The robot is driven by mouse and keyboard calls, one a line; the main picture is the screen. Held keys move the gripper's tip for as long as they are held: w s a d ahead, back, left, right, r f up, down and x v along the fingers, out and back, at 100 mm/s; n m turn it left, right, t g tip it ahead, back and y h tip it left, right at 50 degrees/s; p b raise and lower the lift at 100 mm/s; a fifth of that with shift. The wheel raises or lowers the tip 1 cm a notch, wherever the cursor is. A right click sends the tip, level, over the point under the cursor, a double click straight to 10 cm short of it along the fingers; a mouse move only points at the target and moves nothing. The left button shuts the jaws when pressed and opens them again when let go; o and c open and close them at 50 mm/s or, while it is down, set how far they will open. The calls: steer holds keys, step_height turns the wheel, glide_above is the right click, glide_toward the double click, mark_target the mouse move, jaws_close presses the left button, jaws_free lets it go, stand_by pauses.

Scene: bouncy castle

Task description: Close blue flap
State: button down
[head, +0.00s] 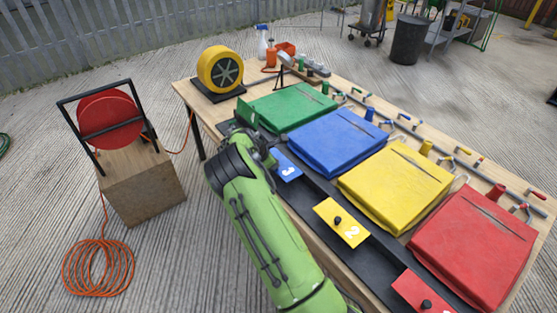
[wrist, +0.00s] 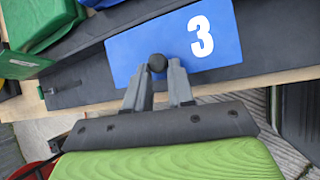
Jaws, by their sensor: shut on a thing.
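The blue flap (wrist: 190,45) carries a white 3 and a small black knob (wrist: 157,63) near its lower edge in the wrist view. My gripper (wrist: 160,72) has its two grey fingers shut on this knob, one on each side. In the head view the blue flap (head: 287,166) shows just right of my gripper (head: 270,155), in front of the blue inflatable pad (head: 338,141). My arm and wrist hide its left part and knob there. I cannot tell the flap's exact tilt.
A yellow flap (head: 342,223) marked 2 and a red flap (head: 423,294) lie along the same black strip, each with a knob. Green (head: 290,106), yellow (head: 395,180) and red (head: 475,240) pads fill the table. A yellow blower (head: 220,70) stands at the back left corner.

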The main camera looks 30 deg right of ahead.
steer(key=shift+s+a+f+h, duration=0.2)
steer(key=shift+f, duration=0.3)
steer(key=shift+s+a+f+h, duration=0.15)
steer(key=shift+a+f+h, duration=0.05)
steer(key=shift+f, duration=0.25)
steer(key=c, duration=1.3)
jaws_free()
steer(key=shift+o, duration=0.2)
steer(key=p+v, duration=0.5)
steer(key=v, duration=1.1)
steer(key=shift+w+r, duration=0.25)
steer(key=shift+r, duration=0.25)
